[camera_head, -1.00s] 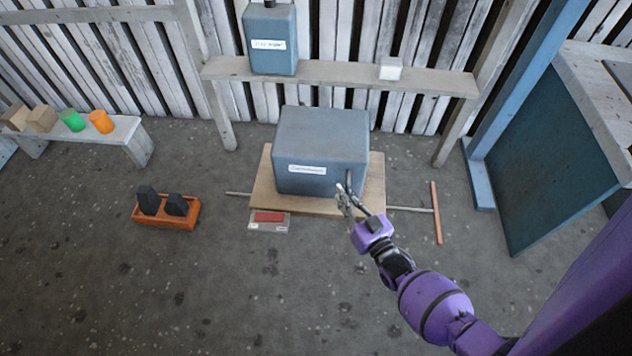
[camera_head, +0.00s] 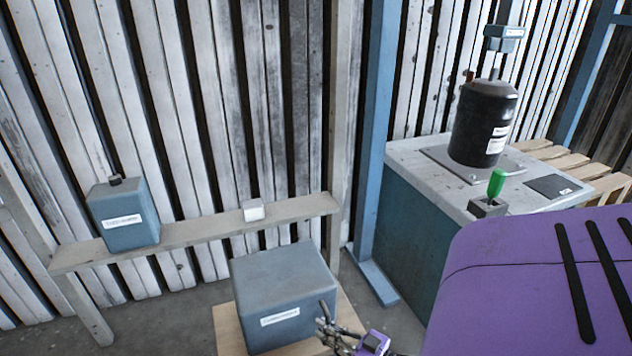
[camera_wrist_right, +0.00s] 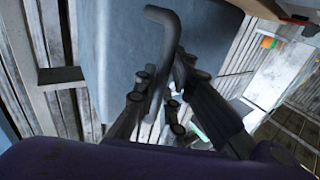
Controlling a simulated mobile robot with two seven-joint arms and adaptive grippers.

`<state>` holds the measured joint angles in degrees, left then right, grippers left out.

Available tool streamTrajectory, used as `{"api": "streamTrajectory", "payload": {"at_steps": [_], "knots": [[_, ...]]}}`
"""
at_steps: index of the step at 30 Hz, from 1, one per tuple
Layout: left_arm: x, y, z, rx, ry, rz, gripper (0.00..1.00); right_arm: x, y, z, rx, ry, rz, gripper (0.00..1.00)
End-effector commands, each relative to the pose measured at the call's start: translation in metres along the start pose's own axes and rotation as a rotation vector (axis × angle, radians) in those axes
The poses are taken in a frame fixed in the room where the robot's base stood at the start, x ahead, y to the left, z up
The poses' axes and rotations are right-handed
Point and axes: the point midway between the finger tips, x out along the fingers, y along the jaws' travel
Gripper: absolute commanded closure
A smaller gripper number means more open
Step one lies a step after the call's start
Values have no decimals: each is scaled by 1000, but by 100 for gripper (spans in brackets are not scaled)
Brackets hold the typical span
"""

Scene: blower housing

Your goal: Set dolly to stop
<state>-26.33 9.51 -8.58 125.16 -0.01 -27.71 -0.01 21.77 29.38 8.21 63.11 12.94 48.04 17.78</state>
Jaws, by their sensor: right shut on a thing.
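The dolly is a wooden board (camera_head: 229,332) low in the head view, with a blue-grey box (camera_head: 285,283) on it. The box has a white label and a dark bent handle (camera_head: 329,310) on its front right side. My right gripper (camera_head: 326,332) is at this handle. In the right wrist view its fingers (camera_wrist_right: 160,98) are closed around the dark bent handle (camera_wrist_right: 165,28), in front of the blue-grey box face (camera_wrist_right: 122,45). The stop cannot be made out now. The board's front edge is cut off by the frame. My left gripper is not in view.
A narrow shelf (camera_head: 190,234) behind the box holds a blue-grey canister (camera_head: 124,222) and a small white block (camera_head: 254,210). At right, a blue-sided bench (camera_head: 400,225) carries a black tank (camera_head: 484,122) and a green-handled lever (camera_head: 496,184). A blue post (camera_head: 376,130) stands between.

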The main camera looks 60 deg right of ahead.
Motion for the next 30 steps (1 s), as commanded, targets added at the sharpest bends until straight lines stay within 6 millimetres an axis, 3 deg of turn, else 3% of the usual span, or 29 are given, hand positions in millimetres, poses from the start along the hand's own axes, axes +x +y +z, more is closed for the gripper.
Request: {"api": "streamTrajectory", "payload": {"at_steps": [8,9,13,23,30], "knots": [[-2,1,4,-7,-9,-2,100,-5,6,2,0,-7,10,100],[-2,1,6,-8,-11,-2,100,-5,6,2,-1,-7,10,88],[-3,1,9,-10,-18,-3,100,-5,6,2,-1,-7,10,71],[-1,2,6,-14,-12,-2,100,-4,3,1,0,-4,6,71],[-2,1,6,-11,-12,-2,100,-37,4,2,-1,-7,7,71]]}}
